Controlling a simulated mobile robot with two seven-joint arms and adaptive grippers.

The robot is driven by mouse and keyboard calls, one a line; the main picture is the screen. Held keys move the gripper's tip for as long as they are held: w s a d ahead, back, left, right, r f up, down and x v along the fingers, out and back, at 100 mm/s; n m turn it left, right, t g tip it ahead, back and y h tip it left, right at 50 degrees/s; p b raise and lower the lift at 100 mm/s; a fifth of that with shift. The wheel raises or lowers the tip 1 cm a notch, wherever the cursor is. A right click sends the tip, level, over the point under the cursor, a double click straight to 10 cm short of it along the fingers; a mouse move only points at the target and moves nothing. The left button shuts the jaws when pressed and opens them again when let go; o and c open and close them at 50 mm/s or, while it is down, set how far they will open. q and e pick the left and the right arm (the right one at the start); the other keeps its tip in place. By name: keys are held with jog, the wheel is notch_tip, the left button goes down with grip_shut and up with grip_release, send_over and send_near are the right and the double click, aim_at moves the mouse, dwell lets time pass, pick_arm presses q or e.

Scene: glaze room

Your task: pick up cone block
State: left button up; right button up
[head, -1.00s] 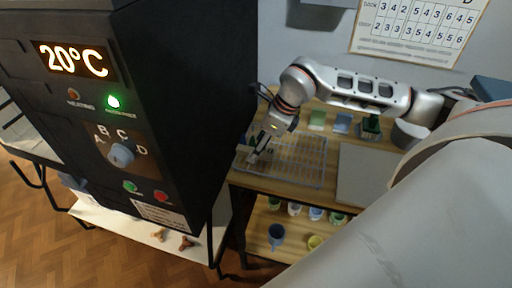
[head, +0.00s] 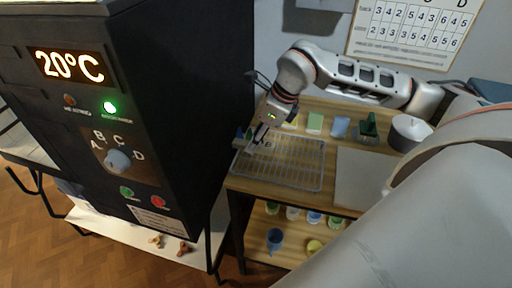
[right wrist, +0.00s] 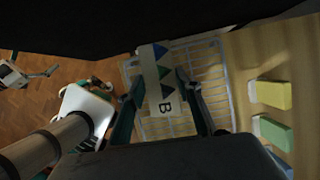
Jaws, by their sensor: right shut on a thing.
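The cone block is a pale block with a row of coloured triangles and a letter B. In the right wrist view the cone block (right wrist: 158,72) lies between the two fingers of my right gripper (right wrist: 165,104), which is shut on it. In the head view my right gripper (head: 256,139) is over the left back part of the wire rack (head: 300,180), and the block (head: 268,146) shows only small there, partly hidden by the fingers. I cannot tell how far it is above the rack.
The black kiln (head: 190,100) stands close to the left of my right gripper. Green, blue and dark green items (head: 314,123) stand behind the rack. A grey board (head: 362,176) lies right of it, with a white bowl (head: 410,131) behind. Cups (head: 275,238) stand on the lower shelf.

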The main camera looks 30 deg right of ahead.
notch_tip(320, 180, up, 16)
jog(key=shift+f, duration=0.15)
jog(key=s+a+f+n+g, duration=0.1)
jog(key=a+f+n+g, duration=0.2)
jog(key=n, duration=0.8)
jog(key=s+a+f+n+g, duration=0.2)
jog(key=a+f+n+g, duration=0.2)
jog(key=f+n, duration=0.3)
jog(key=n, duration=0.4)
jog(key=shift+s+f+n+h, duration=0.2)
jog(key=shift+f+n+h, duration=0.1)
jog(key=shift+f, duration=0.05)
jog(key=shift+a+g, duration=0.1)
jog(key=shift+g, duration=0.2)
